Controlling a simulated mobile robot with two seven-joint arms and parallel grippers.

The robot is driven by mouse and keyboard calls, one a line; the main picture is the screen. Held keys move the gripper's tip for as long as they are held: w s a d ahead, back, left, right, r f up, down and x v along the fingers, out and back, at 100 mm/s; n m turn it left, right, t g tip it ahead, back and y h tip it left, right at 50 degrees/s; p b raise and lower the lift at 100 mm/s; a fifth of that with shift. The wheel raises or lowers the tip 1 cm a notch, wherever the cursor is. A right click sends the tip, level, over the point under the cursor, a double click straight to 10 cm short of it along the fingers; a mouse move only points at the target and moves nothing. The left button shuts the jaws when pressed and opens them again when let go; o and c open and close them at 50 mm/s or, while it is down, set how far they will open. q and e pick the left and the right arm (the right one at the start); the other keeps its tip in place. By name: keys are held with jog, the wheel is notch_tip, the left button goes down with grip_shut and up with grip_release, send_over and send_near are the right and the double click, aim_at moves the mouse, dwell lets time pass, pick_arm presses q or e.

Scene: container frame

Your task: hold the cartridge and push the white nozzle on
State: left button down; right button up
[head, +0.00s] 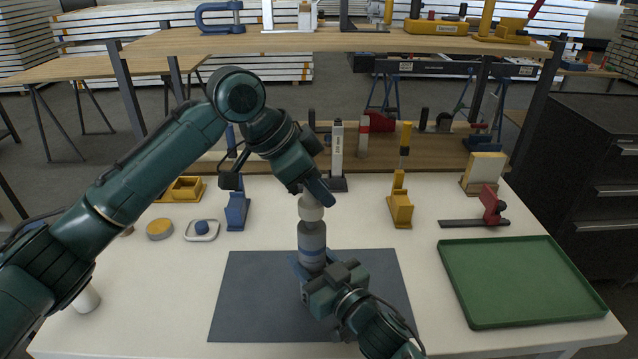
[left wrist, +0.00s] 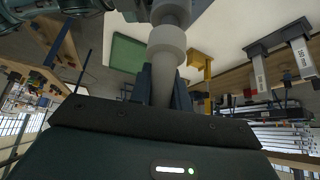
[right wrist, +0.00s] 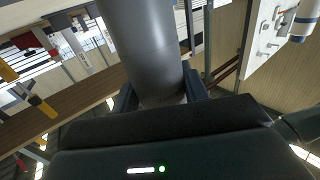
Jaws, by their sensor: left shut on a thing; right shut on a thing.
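The grey cartridge (head: 312,238) with a blue band stands upright above the dark mat (head: 240,290) in the head view. My right gripper (head: 313,270) is shut around its lower part; the cartridge (right wrist: 145,45) fills the middle of the right wrist view. The white nozzle (head: 311,208) is in line on top of the cartridge. My left gripper (head: 316,190) comes from above and is shut on the nozzle's narrow part. In the left wrist view the nozzle's wide collar (left wrist: 166,42) faces the cartridge. I cannot tell how far the nozzle sits on it.
A green tray (head: 525,283) lies at the right of the white table (head: 420,260). Blue (head: 237,210) and yellow (head: 400,208) holders stand behind the mat on either side. A white cylinder (head: 86,298) stands at the left beside my left arm. A shelf (head: 340,42) spans the back.

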aim_at(319, 203)
pick_arm(q)
jog(key=shift+f, duration=1.55)
dwell(0.4)
jog(key=c, duration=1.2)
grip_release()
jog(key=shift+c, duration=0.2)
jog(key=shift+r, duration=0.15)
pick_arm(e)
jog(key=o, duration=1.4)
jog(key=shift+c, duration=0.2)
pick_arm(q)
jog(key=v, duration=1.2)
